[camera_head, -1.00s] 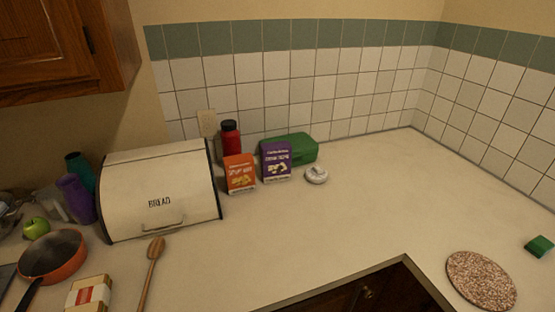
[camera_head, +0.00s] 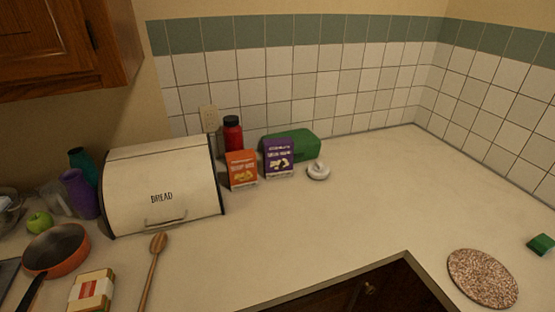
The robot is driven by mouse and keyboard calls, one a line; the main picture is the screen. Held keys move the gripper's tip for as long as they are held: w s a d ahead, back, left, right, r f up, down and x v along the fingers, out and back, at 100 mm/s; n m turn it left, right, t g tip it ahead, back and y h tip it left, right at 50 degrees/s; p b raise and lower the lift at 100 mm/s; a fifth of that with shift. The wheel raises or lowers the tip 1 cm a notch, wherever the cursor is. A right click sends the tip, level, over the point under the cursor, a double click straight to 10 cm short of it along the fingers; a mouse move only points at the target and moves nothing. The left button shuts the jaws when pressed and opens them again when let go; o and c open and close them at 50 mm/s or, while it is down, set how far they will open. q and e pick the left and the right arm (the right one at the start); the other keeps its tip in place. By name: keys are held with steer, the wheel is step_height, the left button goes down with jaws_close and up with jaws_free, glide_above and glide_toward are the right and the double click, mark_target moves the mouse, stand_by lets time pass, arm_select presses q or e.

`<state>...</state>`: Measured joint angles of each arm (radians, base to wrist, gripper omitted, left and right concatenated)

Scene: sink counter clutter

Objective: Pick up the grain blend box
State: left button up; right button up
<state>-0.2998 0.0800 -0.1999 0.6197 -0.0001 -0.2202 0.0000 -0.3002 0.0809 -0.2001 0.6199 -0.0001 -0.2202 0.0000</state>
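Two small upright boxes stand side by side on the counter, right of the bread box. One is an orange box (camera_head: 242,170) and the other a purple box (camera_head: 279,158). A third box, cream with a red label (camera_head: 92,290), lies near the front left edge of the view. The print is too small to tell which one is the grain blend box. Both of my grippers are out of view.
The bread box (camera_head: 165,185) stands left of the orange box. A red bottle (camera_head: 232,134) and green container (camera_head: 303,146) are behind. A white round item (camera_head: 318,170) sits right. A wooden spoon (camera_head: 152,270) and pan (camera_head: 57,250) lie front left. The right counter is mostly clear.

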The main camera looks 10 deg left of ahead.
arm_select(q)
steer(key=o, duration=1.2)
